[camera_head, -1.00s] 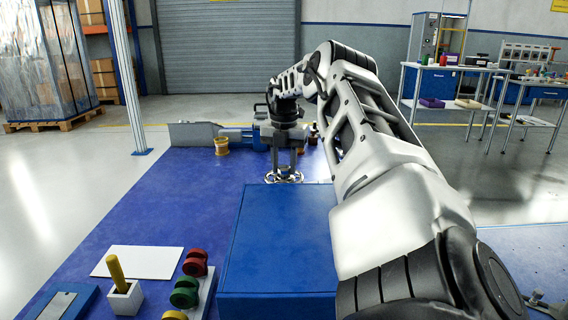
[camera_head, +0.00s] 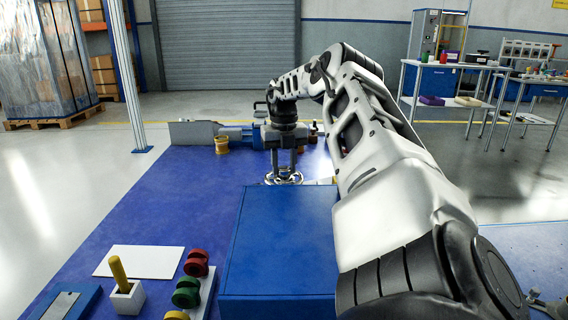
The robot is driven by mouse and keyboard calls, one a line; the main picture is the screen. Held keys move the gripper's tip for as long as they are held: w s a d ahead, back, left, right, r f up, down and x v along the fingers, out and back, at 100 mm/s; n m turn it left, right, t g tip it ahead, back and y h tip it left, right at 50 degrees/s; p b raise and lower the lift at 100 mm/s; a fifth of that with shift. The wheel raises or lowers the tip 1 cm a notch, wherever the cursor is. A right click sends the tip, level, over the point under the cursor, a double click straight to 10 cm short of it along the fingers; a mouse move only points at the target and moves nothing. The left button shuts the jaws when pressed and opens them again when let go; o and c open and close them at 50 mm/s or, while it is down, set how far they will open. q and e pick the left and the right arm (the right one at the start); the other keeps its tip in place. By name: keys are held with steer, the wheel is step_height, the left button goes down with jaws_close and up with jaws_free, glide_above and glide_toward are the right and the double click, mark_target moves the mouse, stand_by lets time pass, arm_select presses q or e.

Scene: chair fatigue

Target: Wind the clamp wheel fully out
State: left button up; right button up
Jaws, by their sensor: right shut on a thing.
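The clamp wheel (camera_head: 284,179) is a small silver handwheel at the far side of the blue table, just behind the blue box. My right gripper (camera_head: 283,173) points down at it from above and is shut on the wheel. The wheel's near edge is partly hidden by the box. My right arm reaches in from the right and covers much of the middle. A blue and grey clamp body (camera_head: 238,134) stands behind the gripper, partly hidden by it. My left gripper is not in the picture.
A large blue box (camera_head: 279,240) stands in front of the wheel. A brass-coloured spool (camera_head: 221,146) is near the clamp. Red and green casters (camera_head: 190,285), a white sheet (camera_head: 139,262) and a yellow stick in a white holder (camera_head: 119,280) lie front left. The table's left middle is clear.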

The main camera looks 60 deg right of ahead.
mark_target(284, 168)
steer(key=shift+n, duration=0.3)
steer(key=o, duration=1)
steer(key=shift+c, duration=0.2)
step_height(284, 168, up, 7)
steer(key=shift+f+p, duration=0.15)
steer(key=shift+p, duration=1.05)
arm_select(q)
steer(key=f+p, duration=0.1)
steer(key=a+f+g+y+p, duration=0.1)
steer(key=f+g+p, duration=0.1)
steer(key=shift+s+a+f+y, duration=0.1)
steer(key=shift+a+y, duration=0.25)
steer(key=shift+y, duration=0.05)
arm_select(e)
step_height(284, 168, up, 9)
